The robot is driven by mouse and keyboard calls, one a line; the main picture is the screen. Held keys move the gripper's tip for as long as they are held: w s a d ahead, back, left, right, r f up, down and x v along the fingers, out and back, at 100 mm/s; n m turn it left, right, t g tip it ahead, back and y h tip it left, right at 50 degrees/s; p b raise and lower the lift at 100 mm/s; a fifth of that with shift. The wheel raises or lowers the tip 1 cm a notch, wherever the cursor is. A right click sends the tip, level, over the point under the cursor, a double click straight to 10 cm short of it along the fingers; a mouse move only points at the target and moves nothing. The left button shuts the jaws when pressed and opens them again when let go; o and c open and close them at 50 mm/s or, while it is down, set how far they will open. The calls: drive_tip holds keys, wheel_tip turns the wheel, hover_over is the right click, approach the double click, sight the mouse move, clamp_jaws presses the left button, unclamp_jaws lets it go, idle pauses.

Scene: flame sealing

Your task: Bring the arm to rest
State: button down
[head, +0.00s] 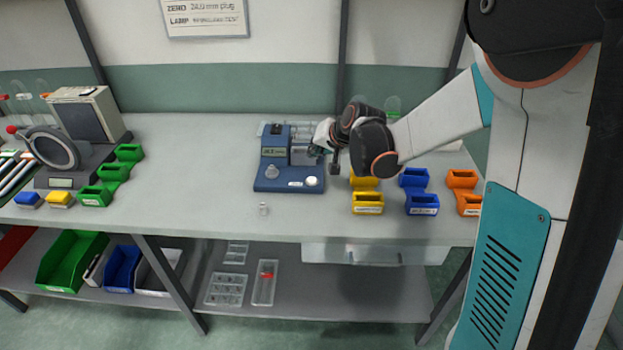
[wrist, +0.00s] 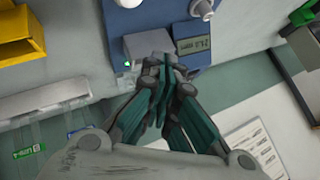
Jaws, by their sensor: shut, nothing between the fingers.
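My gripper (wrist: 166,68) is shut and empty in the wrist view, its teal-lined fingers together over the grey block of a blue bench device (wrist: 165,15). In the head view the blue device (head: 289,182) stands on the bench near its middle, with a small display and a white knob. My arm (head: 437,125) reaches in from the right, and its wrist is beside the right side of the device. The fingertips are mostly hidden behind the wrist in the head view. I cannot tell whether they touch the device.
Yellow bins (head: 367,203), blue bins (head: 421,203) and orange bins (head: 468,205) stand right of the device. A small clear piece (head: 263,208) lies in front of it. Green bins (head: 96,195) and a grey machine (head: 55,150) stand at left. The bench (head: 190,190) between is clear.

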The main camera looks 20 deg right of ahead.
drive_tip(key=s+a+r+n+g+h, duration=0.15)
drive_tip(key=s+r, duration=0.35)
drive_tip(key=s, duration=0.6)
drive_tip(key=s+r+n, duration=0.2)
drive_tip(key=s+r, duration=0.2)
drive_tip(key=s, duration=0.8)
drive_tip(key=s+f+n+h, duration=0.1)
drive_tip(key=s+n, duration=0.1)
drive_tip(key=s, duration=0.9)
drive_tip(key=shift+d+f, duration=0.25)
drive_tip(key=shift+f, duration=0.05)
